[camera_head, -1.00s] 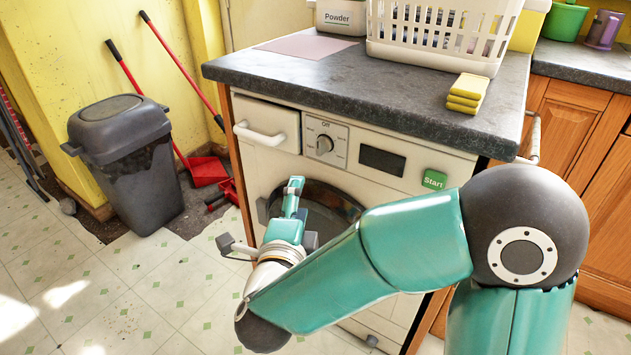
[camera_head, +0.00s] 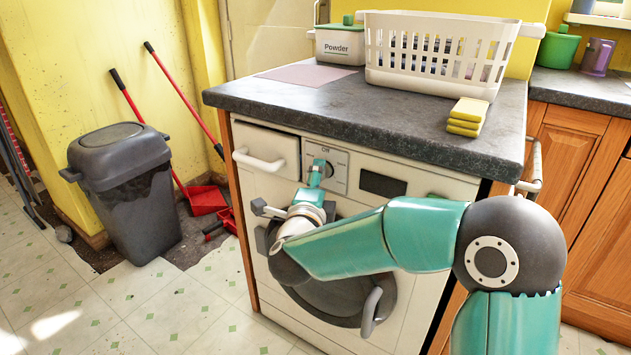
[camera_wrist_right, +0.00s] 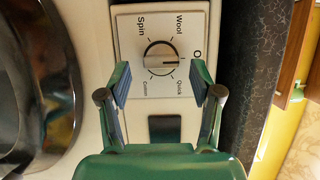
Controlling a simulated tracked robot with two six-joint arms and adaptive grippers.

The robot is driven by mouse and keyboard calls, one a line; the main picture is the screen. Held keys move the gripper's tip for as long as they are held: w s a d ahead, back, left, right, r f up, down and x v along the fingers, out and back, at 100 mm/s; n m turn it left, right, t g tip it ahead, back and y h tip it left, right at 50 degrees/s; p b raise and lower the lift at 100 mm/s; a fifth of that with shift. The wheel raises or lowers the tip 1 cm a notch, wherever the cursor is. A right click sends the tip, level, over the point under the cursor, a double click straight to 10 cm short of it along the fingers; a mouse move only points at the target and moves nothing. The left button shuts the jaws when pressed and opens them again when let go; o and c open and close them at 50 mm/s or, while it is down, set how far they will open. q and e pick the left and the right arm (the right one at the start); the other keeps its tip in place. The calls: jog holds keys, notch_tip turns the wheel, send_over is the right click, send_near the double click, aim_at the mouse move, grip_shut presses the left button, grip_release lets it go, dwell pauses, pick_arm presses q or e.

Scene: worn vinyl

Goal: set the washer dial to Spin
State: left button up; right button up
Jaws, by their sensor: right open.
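The washer dial (camera_head: 327,169) is a round knob on a pale panel below the worktop, partly covered by my gripper in the head view. In the right wrist view the dial (camera_wrist_right: 160,58) shows whole, with Spin, Wool, Quick, Cotton and a partly cut-off Off label around it. Its light pointer line faces the Off side. My right gripper (camera_wrist_right: 163,84) is open, its two fingers spread wide on either side of the dial's near edge, apart from the knob. In the head view the right gripper (camera_head: 317,172) is in front of the panel. My left gripper is out of view.
The washer's dark door (camera_head: 335,300) is below my arm, and a drawer handle (camera_head: 262,161) is left of the dial. The worktop edge (camera_head: 350,128) overhangs just above.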

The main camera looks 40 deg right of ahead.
jog(key=shift+x, duration=0.95)
